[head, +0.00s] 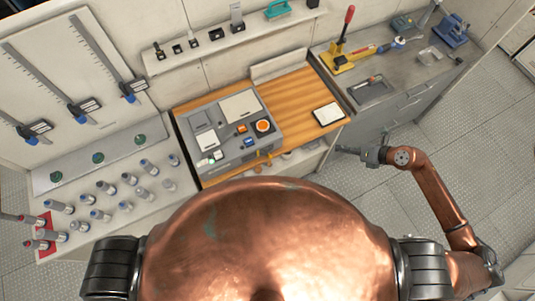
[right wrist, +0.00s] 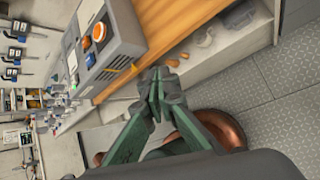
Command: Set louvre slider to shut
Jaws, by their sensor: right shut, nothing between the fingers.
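A grey control box (head: 275,142) stands on the wooden bench top. My left gripper is out of view.
The box top has an orange round knob (head: 263,126) and a blue switch (head: 249,142). A white-faced tablet (head: 328,113) lies on the wood. A grey cabinet (head: 395,108) with tools stands right; several bottles stand left. The floor (head: 470,140) at right is clear.

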